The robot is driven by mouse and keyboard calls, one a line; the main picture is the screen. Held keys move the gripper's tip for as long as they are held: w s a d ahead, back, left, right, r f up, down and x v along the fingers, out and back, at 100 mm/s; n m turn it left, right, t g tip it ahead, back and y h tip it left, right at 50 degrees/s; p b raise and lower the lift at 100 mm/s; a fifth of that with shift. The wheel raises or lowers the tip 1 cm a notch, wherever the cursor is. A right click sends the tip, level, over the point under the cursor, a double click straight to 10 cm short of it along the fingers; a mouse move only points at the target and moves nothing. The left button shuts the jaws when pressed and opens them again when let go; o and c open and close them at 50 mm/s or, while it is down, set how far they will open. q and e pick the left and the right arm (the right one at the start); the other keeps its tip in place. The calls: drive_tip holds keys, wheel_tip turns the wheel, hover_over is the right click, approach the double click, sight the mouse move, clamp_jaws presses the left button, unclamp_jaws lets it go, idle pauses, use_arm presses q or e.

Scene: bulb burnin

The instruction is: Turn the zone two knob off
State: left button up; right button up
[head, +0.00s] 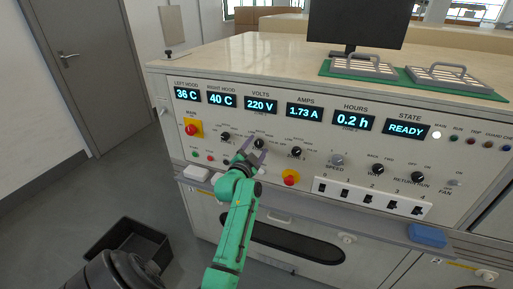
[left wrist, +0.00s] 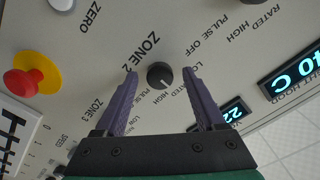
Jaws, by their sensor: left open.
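The zone two knob (left wrist: 160,75) is a small black round knob on the pale panel, beside the printed "ZONE 2" label in the left wrist view. A short light mark shows on its face; I cannot tell which setting it points at. In the head view the knob (head: 259,143) is at the tips of my left gripper (head: 252,147). The left gripper (left wrist: 160,71) is open, with one purple finger on each side of the knob and a visible gap to both. My right gripper is not in view.
Similar black knobs sit left (head: 226,136) and right (head: 297,151) of it. A red emergency button (head: 291,177) on yellow is below right, and a red main switch (head: 192,130) is at left. Rocker switches (head: 371,197) line the lower panel. A black bin (head: 128,246) stands on the floor.

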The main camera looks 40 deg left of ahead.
use_arm(q)
drive_tip(key=shift+c, duration=0.4)
clamp_jaws()
drive_tip(key=n+p, duration=0.2)
drive_tip(key=n, duration=0.1)
drive_tip(key=n+p, duration=0.2)
drive_tip(key=n, duration=0.2)
drive_tip(key=n+p, duration=0.2)
drive_tip(key=n, duration=0.3)
drive_tip(key=shift+d, duration=0.1)
drive_tip(key=shift+n+p, duration=0.5)
drive_tip(key=shift+n, duration=1.4)
drive_tip(key=shift+f, duration=0.1)
